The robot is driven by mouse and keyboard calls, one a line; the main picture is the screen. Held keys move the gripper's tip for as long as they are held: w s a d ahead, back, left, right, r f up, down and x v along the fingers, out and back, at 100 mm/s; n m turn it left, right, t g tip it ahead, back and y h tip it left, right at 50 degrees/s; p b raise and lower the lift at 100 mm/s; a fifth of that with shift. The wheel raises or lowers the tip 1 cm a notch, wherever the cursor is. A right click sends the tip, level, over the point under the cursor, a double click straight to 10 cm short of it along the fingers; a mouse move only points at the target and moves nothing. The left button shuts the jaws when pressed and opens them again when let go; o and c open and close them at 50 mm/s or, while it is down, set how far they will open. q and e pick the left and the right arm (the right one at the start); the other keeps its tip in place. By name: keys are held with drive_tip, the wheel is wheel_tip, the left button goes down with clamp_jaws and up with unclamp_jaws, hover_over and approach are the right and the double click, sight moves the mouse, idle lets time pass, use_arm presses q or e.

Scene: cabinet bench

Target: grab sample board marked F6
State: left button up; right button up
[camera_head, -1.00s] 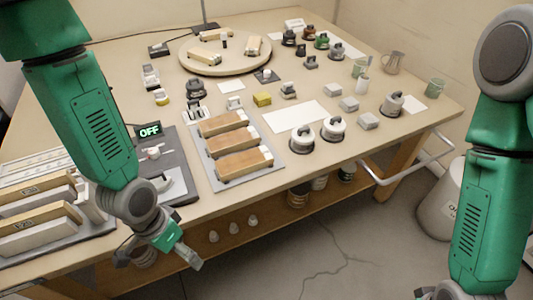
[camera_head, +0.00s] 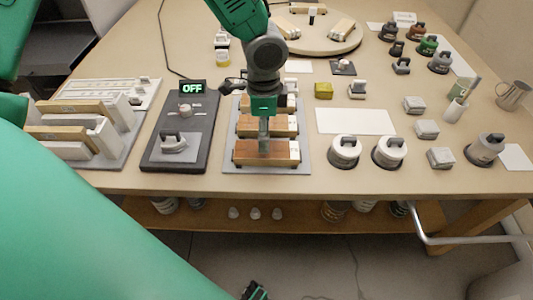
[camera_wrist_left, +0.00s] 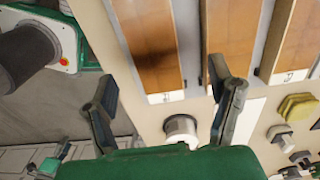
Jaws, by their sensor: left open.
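Three sample boards with brown tops lie in a row on a grey tray (camera_head: 230,164): the near board (camera_head: 258,153), the middle board (camera_head: 281,126) and the far board, mostly hidden by my arm. Their white end labels are too small to read, so I cannot tell which is F6. My left gripper (camera_head: 264,148) points down over the near board. In the left wrist view its open fingers (camera_wrist_left: 165,95) stand either side of that board's labelled end (camera_wrist_left: 150,40), with nothing held. A small green and dark part at the bottom edge looks like my right gripper (camera_head: 255,291).
White-bodied weights (camera_head: 345,151) stand right of the tray. A dark device (camera_head: 178,135) with an OFF display is to its left, then a rack of boards (camera_head: 72,137). A white sheet (camera_head: 355,121) and yellow block (camera_head: 323,90) lie to the right.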

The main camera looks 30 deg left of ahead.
use_arm(q)
drive_tip(key=shift+d+f, duration=0.25)
drive_tip(key=shift+f, duration=0.45)
drive_tip(key=shift+d+f, duration=0.3)
drive_tip(key=shift+d, duration=0.25)
drive_tip(key=f+b, duration=0.1)
drive_tip(key=f, duration=0.1)
drive_tip(key=a+f, duration=0.1)
drive_tip(key=f, duration=0.1)
drive_tip(key=shift+s+f+b, duration=0.1)
drive_tip(key=shift+f+b, duration=0.25)
drive_tip(key=shift+b, duration=0.05)
drive_tip(key=shift+a+f, duration=0.25)
drive_tip(key=shift+f, duration=0.05)
drive_tip(key=shift+d+r, duration=0.15)
drive_tip(key=shift+d, duration=0.1)
drive_tip(key=shift+c, duration=1.3)
drive_tip(key=shift+d, duration=0.2)
drive_tip(key=c, duration=0.7)
drive_tip(key=shift+d, duration=0.15)
drive_tip(key=c, duration=0.4)
use_arm(e)
drive_tip(key=shift+d+f, duration=0.3)
drive_tip(key=shift+f, duration=0.3)
drive_tip(key=shift+d+f, duration=0.3)
drive_tip(key=shift+f, duration=0.3)
